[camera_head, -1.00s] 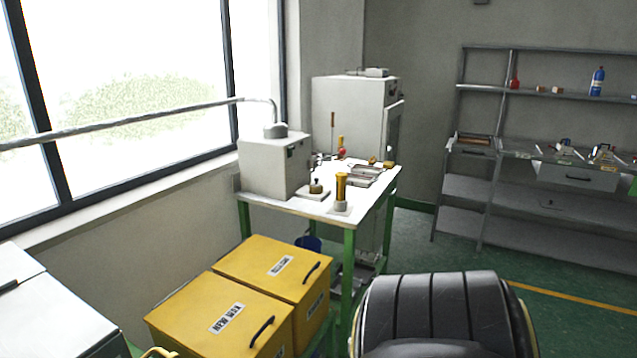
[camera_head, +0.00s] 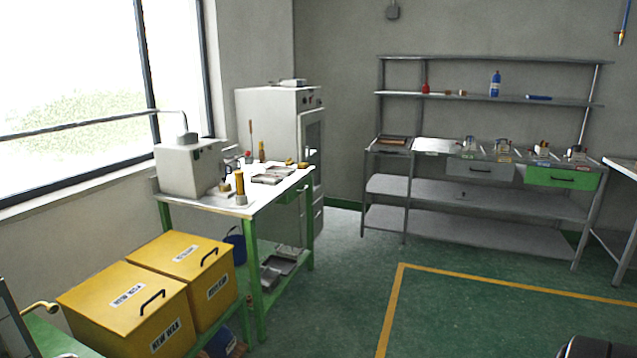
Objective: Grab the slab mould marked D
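Several small moulds or fixtures stand in a row on the worktop of the grey shelf rack at the back right. I see one at the left of the row (camera_head: 470,144), one beside it (camera_head: 502,147), another further right (camera_head: 541,151) and one at the right end (camera_head: 576,153). Small coloured labels sit at the shelf edge below them, but they are too small to read, so I cannot tell which is marked D. Neither of my grippers is in view.
A grey drawer (camera_head: 480,170) and a green drawer (camera_head: 561,178) hang under the rack worktop. A green-legged table (camera_head: 262,204) with a wax machine (camera_head: 187,168) stands left, behind yellow boxes (camera_head: 124,305). Green floor (camera_head: 480,310) before the rack is open.

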